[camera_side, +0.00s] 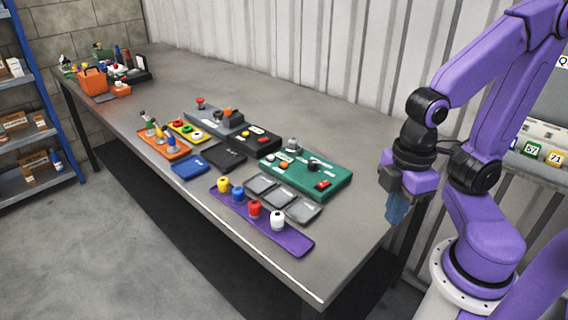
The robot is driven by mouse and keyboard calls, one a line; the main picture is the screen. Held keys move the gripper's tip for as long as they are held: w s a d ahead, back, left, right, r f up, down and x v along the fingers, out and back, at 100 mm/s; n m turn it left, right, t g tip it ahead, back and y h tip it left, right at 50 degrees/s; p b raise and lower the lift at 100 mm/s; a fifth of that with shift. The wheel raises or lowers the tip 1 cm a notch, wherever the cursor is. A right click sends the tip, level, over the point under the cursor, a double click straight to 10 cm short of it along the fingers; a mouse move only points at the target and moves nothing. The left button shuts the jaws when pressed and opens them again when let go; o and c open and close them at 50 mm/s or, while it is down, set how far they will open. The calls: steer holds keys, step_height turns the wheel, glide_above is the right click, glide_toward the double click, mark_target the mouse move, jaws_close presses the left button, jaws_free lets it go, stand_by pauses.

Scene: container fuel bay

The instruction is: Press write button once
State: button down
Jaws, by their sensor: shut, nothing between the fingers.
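A green panel (338,187) lies on the table with a grey-white knob (293,145), a black knob (313,165), a red part (322,185) and small orange and white buttons (284,164). Its labels are too small to read, so I cannot tell which control is the write button. Other buttons sit on a dark panel (262,146) to the left. My gripper (397,215) points down at the right, beyond the table's right edge in the picture and apart from the green panel. Its blue fingers are shut and empty.
A purple tray (290,243) with coloured bottles lies in front of the panel, beside grey shallow trays (303,210). An orange tray (176,152), a blue mat (187,168) and a black mat (226,157) lie further left. The table (345,235) is clear right of the panel.

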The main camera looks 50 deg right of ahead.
steer(key=shift+w, duration=0.1)
steer(key=w+a+m+t+y, duration=0.25)
steer(key=w+m, duration=0.35)
steer(key=w, duration=0.5)
steer(key=m+t+h, duration=0.2)
steer(key=m+t, duration=0.5)
steer(key=m, duration=0.8)
glide_above(287, 164)
steer(key=shift+f+g, duration=0.15)
steer(key=shift+g, duration=0.1)
steer(key=shift+f+n, duration=0.15)
steer(key=shift+n, duration=0.15)
steer(key=shift+f, duration=4.25)
steer(key=shift+f, duration=0.1)
